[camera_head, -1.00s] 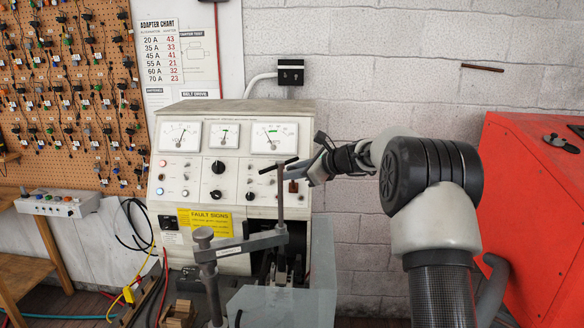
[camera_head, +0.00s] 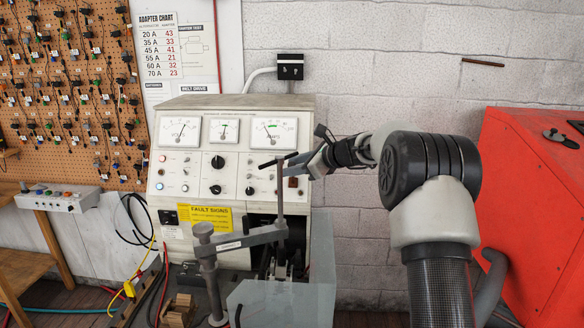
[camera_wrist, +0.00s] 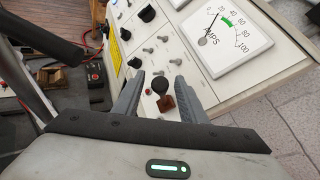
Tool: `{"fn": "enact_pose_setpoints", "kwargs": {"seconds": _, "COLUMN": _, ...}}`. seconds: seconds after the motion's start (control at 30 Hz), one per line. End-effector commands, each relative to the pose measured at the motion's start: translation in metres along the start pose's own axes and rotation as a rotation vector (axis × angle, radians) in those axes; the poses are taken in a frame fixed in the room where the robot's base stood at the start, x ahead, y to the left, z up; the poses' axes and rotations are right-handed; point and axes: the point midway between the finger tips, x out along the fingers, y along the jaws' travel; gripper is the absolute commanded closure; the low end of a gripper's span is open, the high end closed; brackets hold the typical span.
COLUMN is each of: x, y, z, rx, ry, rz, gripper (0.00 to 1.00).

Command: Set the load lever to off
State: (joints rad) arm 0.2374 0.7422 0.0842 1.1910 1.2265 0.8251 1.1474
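The load lever (camera_wrist: 160,85) appears to be the dark-knobbed lever with a red-brown part below it on the test bench's sloped panel. In the wrist view it stands between the two grey fingers of my gripper (camera_wrist: 159,76), with visible gaps on both sides. My gripper is open around it, and I see no clear contact. In the head view my gripper (camera_head: 312,168) is at the panel's right side, and a small red-brown part of the lever (camera_head: 292,183) shows beside it. The lever's setting marks are not readable.
The grey test bench (camera_head: 175,108) has three meters; the amps meter (camera_wrist: 225,38) is near my right finger. Knobs and small switches fill the panel. A metal clamp post and bar (camera_head: 250,239) stand in front. A red cabinet (camera_head: 530,215) is at right.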

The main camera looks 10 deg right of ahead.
Motion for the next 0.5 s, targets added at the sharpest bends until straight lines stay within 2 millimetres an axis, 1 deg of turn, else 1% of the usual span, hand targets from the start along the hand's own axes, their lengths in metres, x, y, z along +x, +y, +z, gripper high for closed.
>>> {"fn": "enact_pose_setpoints", "kwargs": {"seconds": 0.17, "x": -0.023, "y": -0.002, "z": -0.001, "rx": -0.001, "ry": 0.000, "rz": -0.005, "gripper": 0.62}}
{"fn": "enact_pose_setpoints", "kwargs": {"seconds": 0.27, "x": -0.045, "y": -0.002, "z": -0.002, "rx": 0.000, "ry": 0.000, "rz": -0.006, "gripper": 0.62}}
{"fn": "enact_pose_setpoints", "kwargs": {"seconds": 0.5, "x": -0.105, "y": -0.001, "z": -0.001, "rx": -0.001, "ry": 0.001, "rz": -0.005, "gripper": 0.62}}
